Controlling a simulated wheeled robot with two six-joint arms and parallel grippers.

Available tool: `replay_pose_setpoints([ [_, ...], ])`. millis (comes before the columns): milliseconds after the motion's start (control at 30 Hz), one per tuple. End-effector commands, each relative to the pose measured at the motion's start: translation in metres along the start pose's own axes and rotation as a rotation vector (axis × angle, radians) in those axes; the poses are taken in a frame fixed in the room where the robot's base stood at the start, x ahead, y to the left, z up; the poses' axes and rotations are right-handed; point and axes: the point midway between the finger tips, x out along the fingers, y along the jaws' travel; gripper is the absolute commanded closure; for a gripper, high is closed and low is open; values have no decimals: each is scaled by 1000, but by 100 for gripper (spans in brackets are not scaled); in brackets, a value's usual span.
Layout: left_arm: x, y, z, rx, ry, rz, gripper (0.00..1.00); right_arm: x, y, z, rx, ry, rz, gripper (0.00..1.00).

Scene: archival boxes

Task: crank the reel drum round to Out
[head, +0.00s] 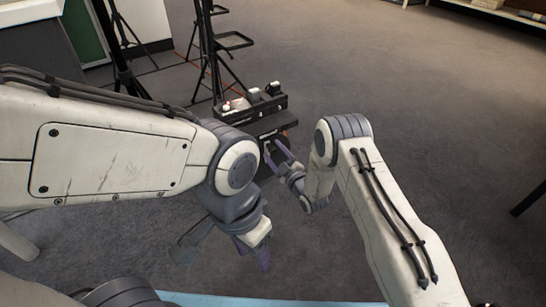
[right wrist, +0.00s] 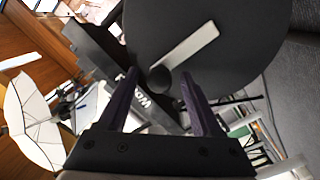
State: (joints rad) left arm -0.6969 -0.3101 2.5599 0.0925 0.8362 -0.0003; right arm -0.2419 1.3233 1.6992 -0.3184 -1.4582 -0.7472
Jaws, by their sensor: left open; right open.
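The reel drum is a large dark disc (right wrist: 240,25) filling the top of the right wrist view. A pale strip (right wrist: 188,46) runs on its face up and right from a dark round knob (right wrist: 159,78). In the head view the drum is mostly hidden behind my right gripper (head: 283,158). That gripper is open; in the right wrist view its purple fingertips (right wrist: 159,73) show either side of the knob. I cannot tell whether they touch it. White lettering (right wrist: 138,103) beside the drum is partly hidden by a finger. My left gripper (head: 252,254) is open and empty, low over the floor.
A black stand top (head: 250,107) with small white and dark items rises behind the drum. Black tripod stands (head: 210,50) stand behind it at the back left. A light blue edge (head: 270,300) lies at the bottom.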

Motion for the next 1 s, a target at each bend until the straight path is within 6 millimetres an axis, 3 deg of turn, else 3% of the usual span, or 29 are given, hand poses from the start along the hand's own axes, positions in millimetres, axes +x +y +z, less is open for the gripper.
replay_pose_setpoints([
  [133,8,-1,0,0,0,0,50,11,0,0,-1,1,1,34],
  [400,7,0,0,0,0,0,50,12,1,-1,0,0,0,34],
  [433,7,0,0,0,0,0,50,12,1,-1,0,0,0,38],
  [600,7,0,0,0,0,0,50,12,1,-1,0,-1,0,100],
  [1000,7,0,0,0,0,0,50,12,1,0,1,-1,1,100],
])
